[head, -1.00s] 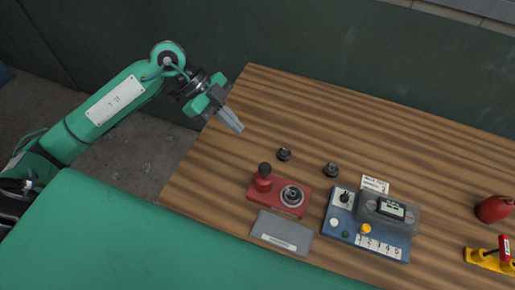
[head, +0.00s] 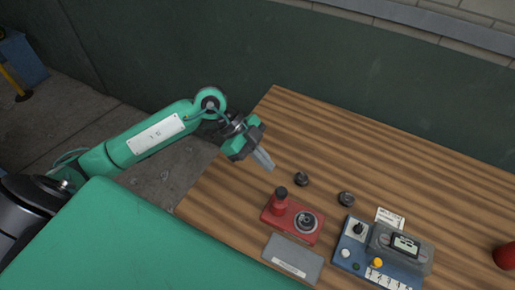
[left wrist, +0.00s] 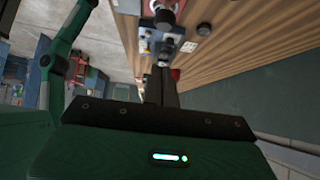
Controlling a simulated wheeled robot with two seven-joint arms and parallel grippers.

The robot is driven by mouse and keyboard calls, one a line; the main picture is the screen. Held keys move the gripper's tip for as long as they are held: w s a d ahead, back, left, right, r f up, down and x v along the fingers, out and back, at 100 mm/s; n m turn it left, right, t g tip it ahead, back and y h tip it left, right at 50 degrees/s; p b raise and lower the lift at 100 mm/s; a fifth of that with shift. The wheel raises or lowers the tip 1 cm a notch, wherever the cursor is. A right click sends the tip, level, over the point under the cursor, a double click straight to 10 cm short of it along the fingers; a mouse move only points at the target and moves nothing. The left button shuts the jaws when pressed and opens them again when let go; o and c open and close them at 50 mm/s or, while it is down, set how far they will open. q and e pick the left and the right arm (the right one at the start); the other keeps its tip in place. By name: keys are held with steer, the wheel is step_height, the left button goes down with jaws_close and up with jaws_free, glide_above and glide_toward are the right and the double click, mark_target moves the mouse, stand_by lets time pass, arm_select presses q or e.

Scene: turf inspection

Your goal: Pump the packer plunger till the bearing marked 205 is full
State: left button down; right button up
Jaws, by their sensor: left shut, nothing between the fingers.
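The red packer (head: 273,217) stands on the wooden table, with an upright red plunger (head: 280,203) topped by a dark knob at its left. A metal ring-shaped bearing (head: 306,221) sits on its right part. Two other small dark round pieces, one behind the packer (head: 301,179) and one farther right (head: 346,199), lie on the table; they look like bearings. No 205 marking is readable. My left gripper (head: 267,161) is shut and empty, above the table just behind and left of the plunger, apart from it. Its fingers also show in the left wrist view (left wrist: 160,82). My right gripper is out of view.
A grey labelled plate (head: 292,259) lies in front of the packer. A blue device (head: 352,239) with a dial, buttons and a small display stands to its right, with a white card (head: 391,217) behind. A red object (head: 506,256) is at the right edge. The back of the table is clear.

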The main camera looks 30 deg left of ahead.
mark_target(277, 190)
arm_select(q)
steer(key=d+f+p, duration=0.1)
steer(key=f, duration=0.1)
steer(key=d+f, duration=0.1)
steer(key=f, duration=0.1)
steer(key=d+f+p, duration=0.1)
steer(key=f, duration=0.2)
steer(key=shift+s+d+p, duration=0.1)
steer(key=shift+d+p, duration=0.05)
steer(key=shift+p, duration=0.15)
steer(key=shift+f, duration=0.2)
steer(key=shift+s+f, duration=0.1)
steer(key=shift+f, duration=1.05)
